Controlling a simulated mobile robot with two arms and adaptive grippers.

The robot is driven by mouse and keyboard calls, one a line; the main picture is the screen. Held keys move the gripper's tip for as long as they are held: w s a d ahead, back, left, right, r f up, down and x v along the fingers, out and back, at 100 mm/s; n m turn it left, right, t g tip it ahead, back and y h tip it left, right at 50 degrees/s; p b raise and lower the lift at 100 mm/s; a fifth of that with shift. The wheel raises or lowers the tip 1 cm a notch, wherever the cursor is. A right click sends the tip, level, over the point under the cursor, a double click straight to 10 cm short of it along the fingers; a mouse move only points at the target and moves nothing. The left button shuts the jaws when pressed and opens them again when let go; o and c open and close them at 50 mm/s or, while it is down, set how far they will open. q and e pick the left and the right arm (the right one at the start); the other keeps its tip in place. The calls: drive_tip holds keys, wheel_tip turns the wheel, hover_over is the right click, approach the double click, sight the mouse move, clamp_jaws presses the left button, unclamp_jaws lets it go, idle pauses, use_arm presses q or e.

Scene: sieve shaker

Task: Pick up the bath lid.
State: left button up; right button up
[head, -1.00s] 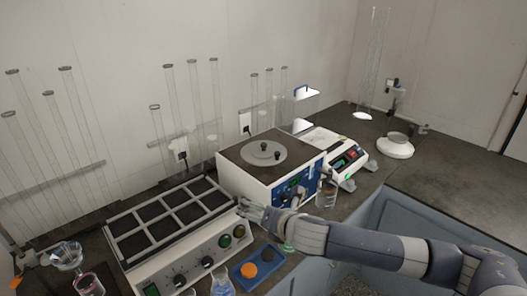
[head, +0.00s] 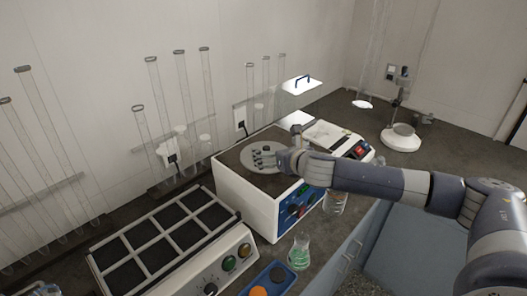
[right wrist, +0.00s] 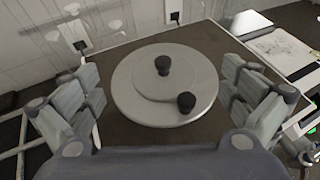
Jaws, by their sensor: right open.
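The bath lid (head: 250,149) is a round grey disc on the dark top of a white bath with a blue front panel (head: 250,213). My left gripper is not in view.
A white block heater (head: 232,262) with several dark square wells stands left of the bath. A flask with green liquid (head: 299,254) stands in front. A white instrument (head: 325,133) stands close behind on the right. Tall glass tubes line the wall.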

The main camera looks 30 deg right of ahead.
sight(267, 148)
drive_tip(key=shift+x, duration=1.25)
drive_tip(key=shift+w+f, duration=0.1)
drive_tip(key=shift+w, duration=0.15)
drive_tip(key=shift+w+d+f+p, duration=0.25)
drive_tip(key=shift+w+f+p, duration=0.5)
drive_tip(key=shift+w, duration=0.3)
drive_tip(key=shift+x, duration=1.05)
drive_tip(key=shift+w+f, duration=0.35)
drive_tip(key=shift+f, duration=0.05)
drive_tip(key=c, duration=0.9)
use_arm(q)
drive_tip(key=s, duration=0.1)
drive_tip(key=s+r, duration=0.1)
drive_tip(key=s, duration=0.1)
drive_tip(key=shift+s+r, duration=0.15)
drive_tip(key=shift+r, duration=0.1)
use_arm(e)
drive_tip(key=shift+c, duration=0.2)
